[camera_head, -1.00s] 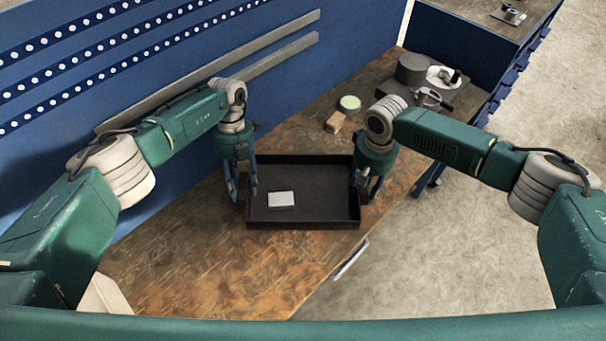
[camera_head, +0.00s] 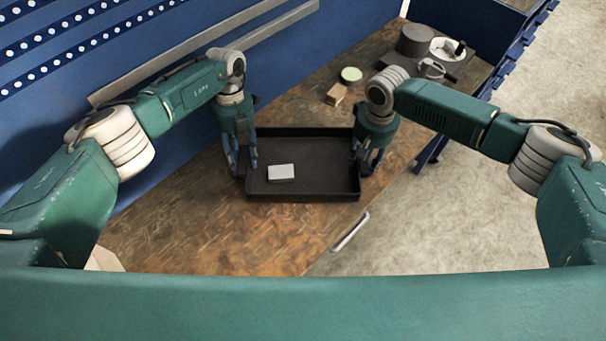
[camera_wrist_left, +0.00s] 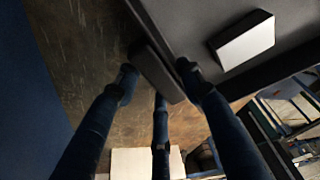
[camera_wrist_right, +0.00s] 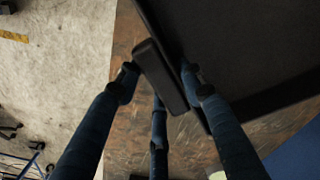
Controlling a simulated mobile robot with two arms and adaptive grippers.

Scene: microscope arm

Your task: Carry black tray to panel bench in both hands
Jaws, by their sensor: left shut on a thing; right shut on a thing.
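The black tray (camera_head: 312,188) is a shallow rectangle over the brown bench top, with a small white-topped box (camera_head: 281,173) lying in its left half. My left gripper (camera_head: 243,172) is shut on the handle at the tray's left end; the left wrist view shows its fingers around the dark handle (camera_wrist_left: 156,72). My right gripper (camera_head: 364,170) is shut on the handle at the right end, which shows between the fingers in the right wrist view (camera_wrist_right: 160,76). The tray looks level. Whether it touches the bench or hangs just above it, I cannot tell.
The brown bench top (camera_head: 215,235) is clear in front of the tray. Behind it are a small wooden block (camera_head: 336,94), a round green-topped tin (camera_head: 351,75) and a dark grey cylinder (camera_head: 416,40). A blue perforated panel (camera_head: 60,60) stands along the left; open floor (camera_head: 480,210) is at right.

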